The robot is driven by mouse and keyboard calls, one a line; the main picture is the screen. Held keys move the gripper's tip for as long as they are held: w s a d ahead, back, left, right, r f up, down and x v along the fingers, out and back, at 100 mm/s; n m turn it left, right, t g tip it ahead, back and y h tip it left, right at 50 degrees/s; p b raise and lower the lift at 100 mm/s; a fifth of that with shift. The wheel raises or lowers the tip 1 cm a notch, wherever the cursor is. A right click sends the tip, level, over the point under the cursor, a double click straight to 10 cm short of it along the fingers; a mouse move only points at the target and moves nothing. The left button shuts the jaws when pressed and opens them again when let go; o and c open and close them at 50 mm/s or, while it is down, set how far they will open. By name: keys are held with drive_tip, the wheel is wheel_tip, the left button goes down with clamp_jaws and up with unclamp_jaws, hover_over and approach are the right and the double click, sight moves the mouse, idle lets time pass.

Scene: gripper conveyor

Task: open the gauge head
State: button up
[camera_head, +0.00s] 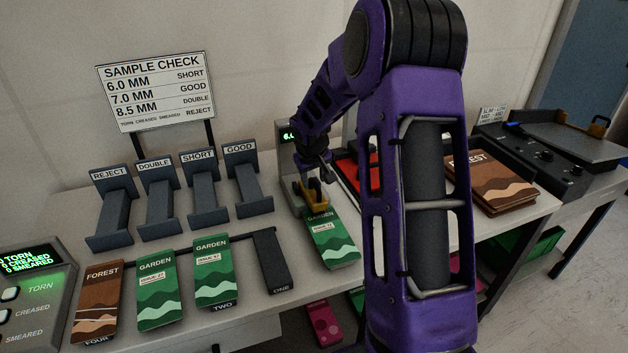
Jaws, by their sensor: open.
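The gauge (287,158) stands at the back of the table, a grey unit with a small lit display whose reading is mostly hidden by my arm. A yellow part (315,205) at its front, which looks like its head, sits at the top end of a green GARDEN booklet (334,245). My gripper (318,178) is open right at the yellow part. I cannot tell whether the fingers touch it. My arm hides the gauge's right side.
Grey stands marked REJECT (113,210), DOUBLE (159,205), SHORT (203,195) and GOOD (244,185) stand left of the gauge. Booklets lie in front of them; slot ONE (272,262) is empty. A button panel (30,295) is at far left. Brown FOREST booklets (495,180) lie right.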

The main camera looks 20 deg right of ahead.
drive_tip(key=shift+w+f, duration=0.15)
drive_tip(key=shift+f, duration=0.1)
clamp_jaws()
idle(1.4)
